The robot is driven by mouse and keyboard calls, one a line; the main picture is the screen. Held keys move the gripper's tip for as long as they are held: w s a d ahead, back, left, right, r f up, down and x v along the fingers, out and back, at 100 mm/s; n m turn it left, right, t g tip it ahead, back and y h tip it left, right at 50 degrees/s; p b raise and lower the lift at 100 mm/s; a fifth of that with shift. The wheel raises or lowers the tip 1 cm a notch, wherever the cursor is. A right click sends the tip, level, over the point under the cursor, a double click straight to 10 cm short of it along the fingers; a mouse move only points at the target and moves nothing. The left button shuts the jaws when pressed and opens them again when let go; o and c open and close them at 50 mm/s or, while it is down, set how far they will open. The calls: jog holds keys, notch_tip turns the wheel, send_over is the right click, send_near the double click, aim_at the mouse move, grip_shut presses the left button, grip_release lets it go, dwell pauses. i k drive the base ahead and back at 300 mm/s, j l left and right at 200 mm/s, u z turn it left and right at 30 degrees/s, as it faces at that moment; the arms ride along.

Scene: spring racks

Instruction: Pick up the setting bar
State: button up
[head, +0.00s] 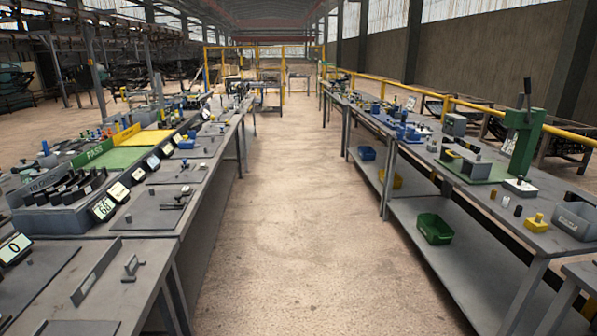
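No thing in view is plainly marked as the setting bar, and I cannot tell which piece it is. A long dark grey bar-like piece (96,273) stands on edge on the near left bench. A small grey piece with an upright post (131,267) sits just right of it. Farther along the same bench, a few small metal pieces (178,200) lie on a dark plate. My gripper is not in view.
Left bench (150,250) carries displays (104,208), a grey rack of dark parts (62,203) and a green PASS area (105,152). Right bench (480,207) holds a green press (522,140) and grey bin (574,220); a green bin (434,228) sits below. The aisle (290,220) between is clear.

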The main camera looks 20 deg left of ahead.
aim_at(85, 285)
jog(key=i+j+u, duration=0.15)
jog(key=i+u, duration=0.3)
jog(key=i, duration=0.15)
jog(key=i+l+u, duration=0.1)
jog(key=i+u, duration=0.7)
jog(key=u, duration=0.15)
jog(key=i+l+u, duration=0.1)
jog(key=i+u, duration=0.2)
jog(key=u, duration=0.2)
jog(key=i+l+u, duration=0.3)
jog(key=u, duration=0.15)
jog(key=i+l+u, duration=0.1)
jog(key=u, duration=0.3)
jog(key=i+l+u, duration=0.25)
jog(key=u, duration=0.2)
jog(key=i, duration=0.1)
